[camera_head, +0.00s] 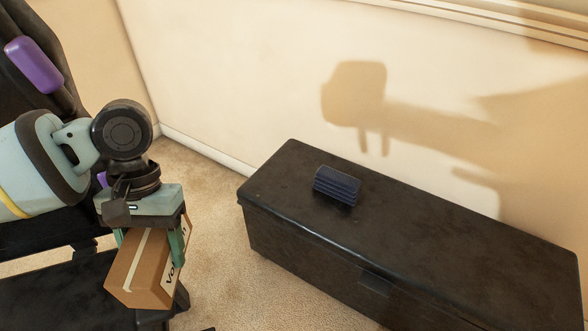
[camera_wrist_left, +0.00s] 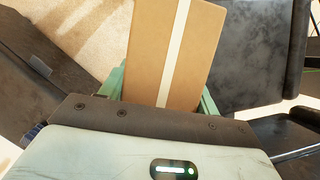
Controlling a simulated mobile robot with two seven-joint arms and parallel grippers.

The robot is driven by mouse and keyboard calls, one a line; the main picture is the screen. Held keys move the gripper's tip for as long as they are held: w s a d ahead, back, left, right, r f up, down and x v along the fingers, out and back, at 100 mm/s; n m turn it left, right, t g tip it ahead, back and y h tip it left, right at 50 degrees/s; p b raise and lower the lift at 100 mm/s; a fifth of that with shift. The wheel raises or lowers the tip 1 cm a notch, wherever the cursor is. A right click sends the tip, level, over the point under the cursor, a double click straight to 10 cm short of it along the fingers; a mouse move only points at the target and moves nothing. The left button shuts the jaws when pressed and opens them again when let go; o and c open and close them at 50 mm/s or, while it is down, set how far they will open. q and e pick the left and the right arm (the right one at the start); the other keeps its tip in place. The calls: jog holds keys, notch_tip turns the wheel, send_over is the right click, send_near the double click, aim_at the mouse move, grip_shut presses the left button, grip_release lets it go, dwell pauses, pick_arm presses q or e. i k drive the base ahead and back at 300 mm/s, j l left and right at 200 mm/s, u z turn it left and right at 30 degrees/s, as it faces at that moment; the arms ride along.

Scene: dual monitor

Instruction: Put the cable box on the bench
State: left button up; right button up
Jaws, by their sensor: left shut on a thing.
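The cable box, a brown cardboard box (camera_head: 140,268) with a pale tape strip and dark lettering, hangs tilted below my left gripper (camera_head: 150,240) in the head view. The green fingers are shut on its two sides. In the left wrist view the box (camera_wrist_left: 178,50) fills the upper middle, between the green fingers of the gripper (camera_wrist_left: 163,90). The bench, a long black chest-like piece (camera_head: 430,245), stands to the right of the gripper, apart from the box. My right gripper is not in view.
A small dark blue ridged block (camera_head: 337,186) lies on the bench's top near its left end; the rest of the visible top is clear. A black chair (camera_head: 50,290) with a purple part stands at left. A cream wall (camera_head: 260,80) rises behind the bench.

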aim_at(416, 227)
jog(key=i+l+z, duration=0.15)
jog(key=l, duration=0.25)
jog(key=i+l+z, duration=0.2)
jog(key=l, duration=0.15)
jog(key=i+l, duration=0.1)
jog(key=l, duration=0.25)
jog(key=i+l, duration=0.1)
jog(key=l, duration=0.25)
jog(key=i+l, duration=0.1)
jog(key=l, duration=0.3)
jog(key=z, duration=0.05)
